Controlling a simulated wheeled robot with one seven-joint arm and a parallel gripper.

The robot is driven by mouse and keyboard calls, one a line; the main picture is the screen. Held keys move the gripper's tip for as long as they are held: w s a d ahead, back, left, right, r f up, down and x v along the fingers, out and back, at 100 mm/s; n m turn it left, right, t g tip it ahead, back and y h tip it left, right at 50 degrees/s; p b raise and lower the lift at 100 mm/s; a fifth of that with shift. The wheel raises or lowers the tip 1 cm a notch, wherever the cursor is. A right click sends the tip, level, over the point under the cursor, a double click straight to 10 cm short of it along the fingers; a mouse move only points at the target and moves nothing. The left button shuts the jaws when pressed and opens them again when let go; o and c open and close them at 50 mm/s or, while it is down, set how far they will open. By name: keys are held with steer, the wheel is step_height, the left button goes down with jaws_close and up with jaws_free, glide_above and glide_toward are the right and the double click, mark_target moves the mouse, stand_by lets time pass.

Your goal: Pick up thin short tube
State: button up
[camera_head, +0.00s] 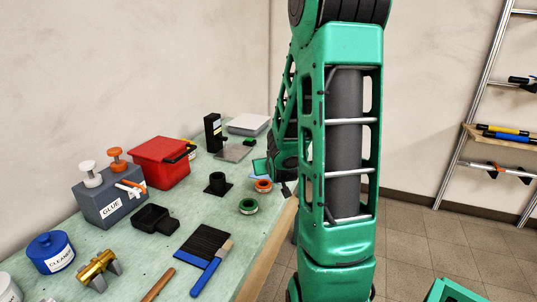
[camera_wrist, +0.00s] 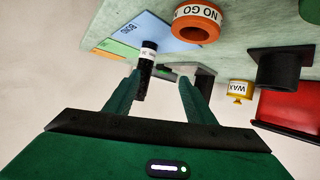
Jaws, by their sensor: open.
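In the wrist view a thin, short black tube (camera_wrist: 147,68) with a white band near its upper end shows close to the left finger, toward the inner side. Its lower end overlaps the finger in the picture, and I cannot tell whether they touch. My gripper (camera_wrist: 158,88) is open, with its two green fingers well apart. In the head view my arm hides most of the gripper, and I cannot make out the tube there. Coloured sheets (camera_wrist: 122,45) in blue, green and orange lie on the table near the tube.
An orange NO GO ring (camera_wrist: 197,24) is close by; a green ring (camera_head: 249,206) lies nearer. A black holder (camera_head: 217,184), a red box (camera_head: 160,162), a yellow WAX tin (camera_wrist: 240,88) and a black stand (camera_head: 213,132) share the table (camera_head: 205,212). A brush (camera_head: 211,268) lies in front.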

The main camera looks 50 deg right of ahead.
steer(key=w+d+r+t+h, duration=0.1)
steer(key=w+d, duration=0.1)
steer(key=w+d+m+t+h, duration=0.1)
steer(key=w+d, duration=0.1)
steer(key=d, duration=0.1)
steer(key=w+d+r+t+h, duration=0.1)
steer(key=w+d, duration=0.1)
steer(key=shift+w+d+r+t, duration=0.1)
steer(key=shift+d+r+t, duration=0.05)
steer(key=shift+r+t, duration=0.2)
steer(key=shift+d+m, duration=0.3)
steer(key=shift+d, duration=0.05)
steer(key=shift+w+d, duration=0.1)
steer(key=shift+w, duration=0.25)
steer(key=shift+x, duration=2.1)
steer(key=shift+s+d, duration=0.1)
steer(key=shift+d, duration=0.05)
steer(key=c, duration=1.1)
